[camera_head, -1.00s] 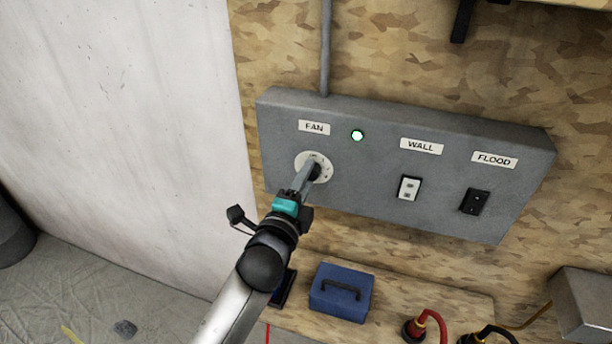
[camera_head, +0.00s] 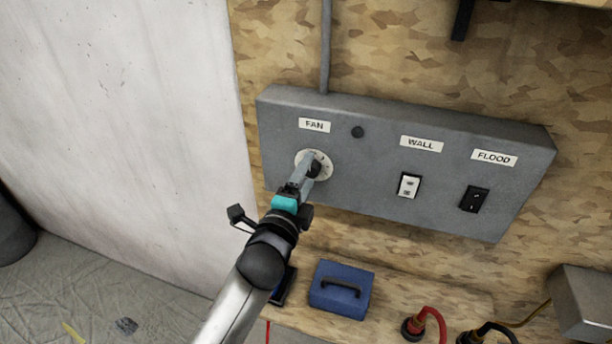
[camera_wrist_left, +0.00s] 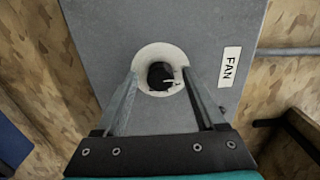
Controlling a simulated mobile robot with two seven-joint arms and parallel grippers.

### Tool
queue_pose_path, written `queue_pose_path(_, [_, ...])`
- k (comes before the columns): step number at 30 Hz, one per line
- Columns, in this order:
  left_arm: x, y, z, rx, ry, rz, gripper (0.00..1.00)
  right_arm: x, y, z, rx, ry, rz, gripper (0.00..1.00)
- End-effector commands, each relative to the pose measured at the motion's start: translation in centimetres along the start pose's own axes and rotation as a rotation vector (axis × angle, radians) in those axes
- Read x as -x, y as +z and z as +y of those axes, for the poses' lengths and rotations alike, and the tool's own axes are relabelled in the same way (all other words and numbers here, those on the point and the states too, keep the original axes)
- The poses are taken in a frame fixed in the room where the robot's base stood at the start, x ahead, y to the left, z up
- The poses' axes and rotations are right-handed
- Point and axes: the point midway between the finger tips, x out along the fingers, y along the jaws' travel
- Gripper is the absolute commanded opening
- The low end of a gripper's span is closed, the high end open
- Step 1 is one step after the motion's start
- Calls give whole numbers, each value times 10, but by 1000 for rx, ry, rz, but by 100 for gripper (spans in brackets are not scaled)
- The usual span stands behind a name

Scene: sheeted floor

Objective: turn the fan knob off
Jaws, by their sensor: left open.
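The fan knob (camera_head: 313,169) is black on a round white dial (camera_head: 326,172), under the FAN label (camera_head: 314,125) on the grey panel (camera_head: 380,165). My left gripper (camera_head: 309,165) is at the dial and partly hides the knob. In the left wrist view the knob (camera_wrist_left: 160,76) sits between the two open fingers (camera_wrist_left: 160,85), with gaps showing on both sides. The indicator light (camera_head: 357,132) beside the FAN label is dark. My right gripper is not in view.
The WALL switch (camera_head: 409,186) and FLOOD switch (camera_head: 474,199) sit to the right on the same panel. A blue box (camera_head: 341,290) and red and black cables (camera_head: 440,325) are on the wooden ledge below. A conduit (camera_head: 326,50) runs up from the panel.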

Motion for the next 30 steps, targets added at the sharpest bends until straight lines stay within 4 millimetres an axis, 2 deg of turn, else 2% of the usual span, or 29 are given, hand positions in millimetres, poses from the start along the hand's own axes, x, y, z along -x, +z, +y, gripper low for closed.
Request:
queue_pose_path(5, [1,0,0,-1,0,0,72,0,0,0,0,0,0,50])
queue_pose_path(11, [19,0,1,-1,1,0,72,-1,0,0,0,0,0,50])
queue_pose_path(30, [129,0,2,0,2,0,72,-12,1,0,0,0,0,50])
